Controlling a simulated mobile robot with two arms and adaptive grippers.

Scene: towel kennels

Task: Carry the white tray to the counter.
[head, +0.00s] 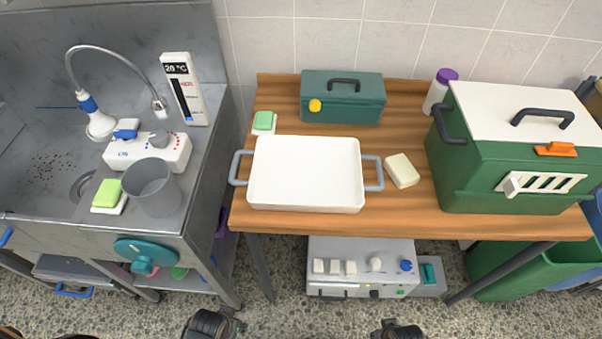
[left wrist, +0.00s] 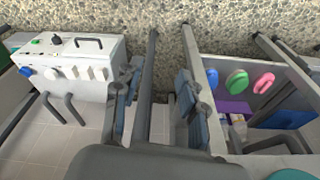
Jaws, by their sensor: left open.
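The white tray (head: 305,172) lies flat on the wooden worktop (head: 330,222), near its front edge. It is empty and has a grey handle on its left (head: 239,168) and one on its right (head: 373,173). My left gripper (head: 207,324) shows at the bottom edge of the head view, in front of and below the worktop, well apart from the tray. In the left wrist view its fingers (left wrist: 158,105) are spread with nothing held. My right gripper (head: 398,331) is mostly cut off at the bottom edge, also apart from the tray; its jaws cannot be made out.
A cream block (head: 402,170) lies close to the tray's right handle. A green toolbox (head: 342,97) stands behind the tray, a large green box (head: 515,150) to the right. A steel sink unit (head: 200,190) stands left. A white control box (head: 361,267) is under the worktop.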

